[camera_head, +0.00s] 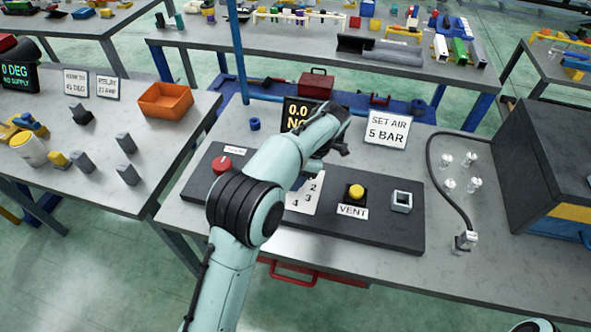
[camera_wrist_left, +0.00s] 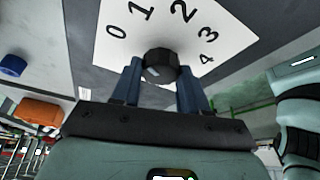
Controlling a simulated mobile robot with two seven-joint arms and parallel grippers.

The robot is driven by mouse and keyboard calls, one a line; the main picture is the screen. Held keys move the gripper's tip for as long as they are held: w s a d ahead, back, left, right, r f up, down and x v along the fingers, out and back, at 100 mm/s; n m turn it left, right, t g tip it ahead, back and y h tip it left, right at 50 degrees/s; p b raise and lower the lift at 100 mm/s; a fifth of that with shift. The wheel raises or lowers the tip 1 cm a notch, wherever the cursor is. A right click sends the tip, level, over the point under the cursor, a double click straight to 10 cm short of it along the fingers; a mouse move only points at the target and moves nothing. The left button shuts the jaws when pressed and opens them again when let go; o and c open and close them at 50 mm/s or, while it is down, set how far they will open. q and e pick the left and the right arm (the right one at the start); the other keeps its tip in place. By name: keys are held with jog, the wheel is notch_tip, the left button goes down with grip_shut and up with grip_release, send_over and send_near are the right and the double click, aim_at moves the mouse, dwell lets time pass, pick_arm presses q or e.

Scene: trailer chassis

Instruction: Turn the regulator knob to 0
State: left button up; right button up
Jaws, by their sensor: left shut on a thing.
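The regulator knob (camera_wrist_left: 160,65) is a dark, faceted knob on a white dial plate (camera_wrist_left: 226,32) marked 0 to 4 in the left wrist view. A pale mark shows on the knob's lower left; which number it points to I cannot tell. My left gripper (camera_wrist_left: 160,82) is shut on the knob, one blue finger on each side. My right gripper is not in view.
A display (camera_head: 296,113) reads 0.0, partly hidden. A sign (camera_head: 388,128) says SET AIR 5 BAR. A hose (camera_head: 436,170) lies at right.

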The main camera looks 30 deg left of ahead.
pick_arm(q)
jog(key=n+g+p, duration=0.1)
jog(key=n+p, duration=0.1)
jog(key=n, duration=0.1)
jog(key=shift+w+r+h, duration=0.15)
jog(key=shift+h, duration=0.25)
jog(key=shift+a+n+h+p, duration=0.1)
jog(key=shift+n+h+p, duration=0.3)
jog(key=shift+n+p, duration=0.55)
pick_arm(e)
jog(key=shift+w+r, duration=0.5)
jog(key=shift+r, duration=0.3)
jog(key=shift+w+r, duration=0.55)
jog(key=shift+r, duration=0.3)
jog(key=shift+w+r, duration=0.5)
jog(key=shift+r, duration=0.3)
pick_arm(q)
jog(key=shift+n, duration=0.25)
jog(key=shift+f, duration=0.2)
jog(key=o, duration=1.1)
jog(key=shift+c, duration=0.2)
jog(key=shift+r, duration=0.1)
